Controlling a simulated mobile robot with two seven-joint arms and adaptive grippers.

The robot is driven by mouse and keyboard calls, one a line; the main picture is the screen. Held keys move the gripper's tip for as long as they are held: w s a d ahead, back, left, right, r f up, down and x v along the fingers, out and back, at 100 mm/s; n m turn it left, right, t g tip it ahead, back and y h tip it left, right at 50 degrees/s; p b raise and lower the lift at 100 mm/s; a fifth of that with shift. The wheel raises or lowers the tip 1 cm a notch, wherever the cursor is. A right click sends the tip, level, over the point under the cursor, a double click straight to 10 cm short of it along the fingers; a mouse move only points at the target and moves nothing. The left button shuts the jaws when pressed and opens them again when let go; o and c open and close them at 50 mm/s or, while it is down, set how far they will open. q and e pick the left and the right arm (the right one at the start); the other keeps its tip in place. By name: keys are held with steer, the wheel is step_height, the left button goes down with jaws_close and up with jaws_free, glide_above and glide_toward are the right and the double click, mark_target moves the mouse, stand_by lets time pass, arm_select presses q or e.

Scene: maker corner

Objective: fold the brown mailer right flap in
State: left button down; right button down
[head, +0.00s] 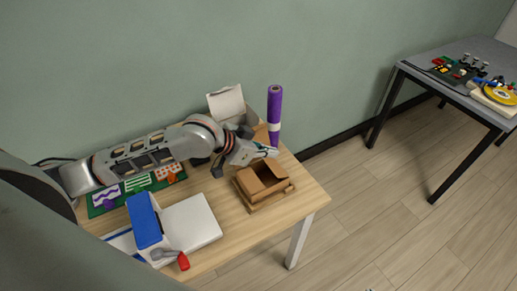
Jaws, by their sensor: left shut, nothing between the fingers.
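The brown mailer (257,204) is a small open cardboard box near the right end of the wooden table. Its dark inside faces up and some flaps stand at its rim. A flap on the right side (284,189) looks spread outward, but it is small in this view and its exact angle is hard to tell. My left gripper (272,152) is shut and empty. It is just behind and above the mailer's far edge, apart from it as far as I can tell. My right gripper is not in view.
A purple roll (275,108) stands upright close behind my left gripper. A white open box (226,103) is at the wall. A blue box (146,220), white box (190,224), red-handled tool (183,261) and green mat (101,208) lie left. The table front right is clear.

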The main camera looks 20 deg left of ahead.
mark_target(275, 166)
arm_select(q)
steer(key=f, duration=0.2)
steer(key=s+f, duration=0.1)
steer(key=f, duration=0.1)
steer(key=shift+a, duration=0.4)
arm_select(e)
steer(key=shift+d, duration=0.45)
arm_select(q)
steer(key=shift+a, duration=0.1)
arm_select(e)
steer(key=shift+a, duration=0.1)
